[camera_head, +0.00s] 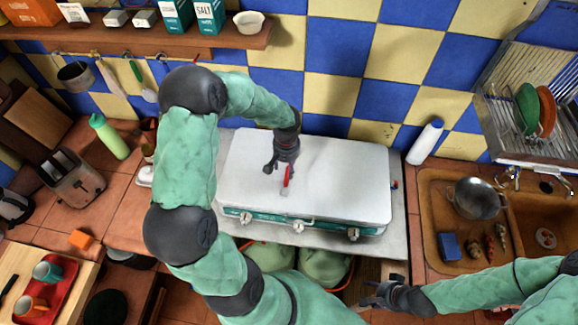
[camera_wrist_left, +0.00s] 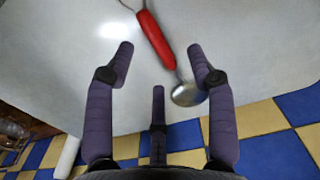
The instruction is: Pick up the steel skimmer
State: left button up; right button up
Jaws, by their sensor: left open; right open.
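A utensil with a red handle (camera_head: 287,175), which I take as the steel skimmer, lies on the white stove lid (camera_head: 340,170). In the left wrist view its red handle (camera_wrist_left: 153,38) slants between my fingers, with a rounded steel end (camera_wrist_left: 188,95) close to the right finger. Its other steel end runs out of the top of that view, so holes cannot be made out. My left gripper (camera_head: 279,166) is open and empty above the utensil; its spread fingers (camera_wrist_left: 160,52) also show in the wrist view. My right gripper (camera_head: 372,294) is open and empty, low before the stove.
The stove lid is otherwise bare. A green bottle (camera_head: 110,138) and a toaster (camera_head: 74,180) stand to the left. A white bottle (camera_head: 425,142) stands right of the stove, near the sink (camera_head: 432,190). A wooden shelf (camera_head: 130,37) runs along the wall above.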

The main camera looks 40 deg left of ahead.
aim_at(288, 168)
pick_arm(q)
jog(key=f, duration=0.4)
jog(key=shift+w+d+f, duration=0.1)
jog(key=shift+w+f, duration=0.3)
jog(key=shift+c, duration=0.3)
grip_shut()
